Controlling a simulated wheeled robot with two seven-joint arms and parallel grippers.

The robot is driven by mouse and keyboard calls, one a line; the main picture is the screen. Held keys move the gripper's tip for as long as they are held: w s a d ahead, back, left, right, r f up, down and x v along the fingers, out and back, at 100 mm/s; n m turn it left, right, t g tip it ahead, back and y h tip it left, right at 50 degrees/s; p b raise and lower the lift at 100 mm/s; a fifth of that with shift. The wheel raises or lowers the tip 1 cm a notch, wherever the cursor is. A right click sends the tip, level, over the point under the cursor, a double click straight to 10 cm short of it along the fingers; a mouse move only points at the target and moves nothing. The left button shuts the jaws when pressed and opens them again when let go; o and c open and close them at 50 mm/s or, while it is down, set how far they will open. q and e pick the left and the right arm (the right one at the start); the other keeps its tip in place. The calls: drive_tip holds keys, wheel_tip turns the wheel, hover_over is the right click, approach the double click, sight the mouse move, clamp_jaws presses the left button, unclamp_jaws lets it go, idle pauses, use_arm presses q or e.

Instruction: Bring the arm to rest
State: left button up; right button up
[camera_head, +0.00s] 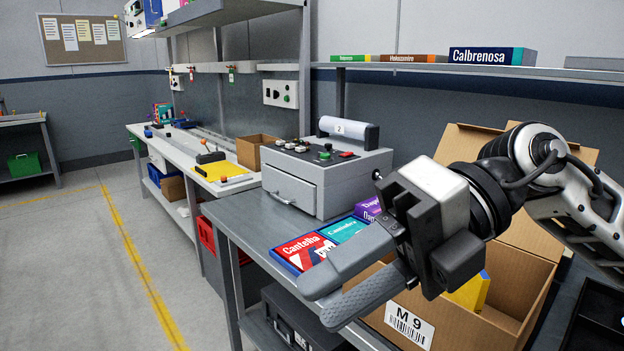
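My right arm comes in from the right edge, raised over the grey workbench (250,222) and a cardboard box. My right gripper (318,305) points down and left, its two grey fingers apart with a gap and nothing visible between them. It is in front of the bench's near edge and hides part of the box and of the boxes on the bench. My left gripper and arm are not in view.
An open cardboard box (505,315) labelled M 9 holds a yellow item (468,292). Red Cantelha (298,250), teal (343,229) and purple (368,207) boxes lie by a grey machine (325,180). A shelf (480,70) runs behind. The floor at left is clear.

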drive_tip(key=w+d+f+m+t+y, duration=0.1)
drive_tip(key=w+f+m+t+y, duration=0.3)
drive_tip(key=m+t, duration=0.6)
drive_tip(key=w+f+m+t+y, duration=0.2)
drive_tip(key=w+m+t+y, duration=0.5)
drive_tip(key=m, duration=0.6)
drive_tip(key=w+d+f+m+t+h, duration=0.1)
drive_tip(key=d+f+m+t+h, duration=0.15)
drive_tip(key=f+m+h, duration=0.3)
drive_tip(key=d+f+m+t+h, duration=0.2)
drive_tip(key=f+m+t+h, duration=0.15)
drive_tip(key=f+h, duration=0.25)
drive_tip(key=s+d+f+m+g+h, duration=0.2)
drive_tip(key=s+f, duration=0.2)
drive_tip(key=f, duration=0.4)
drive_tip(key=s+d+f+m+g+h, duration=0.2)
drive_tip(key=s+f, duration=0.3)
drive_tip(key=f, duration=0.4)
drive_tip(key=s+d+f+m+g+h, duration=0.2)
drive_tip(key=s+f+m+g+h, duration=0.1)
drive_tip(key=f, duration=0.5)
drive_tip(key=shift+s+d+f+g+h, duration=0.2)
drive_tip(key=shift+s+g+h, duration=0.5)
drive_tip(key=shift+s, duration=0.3)
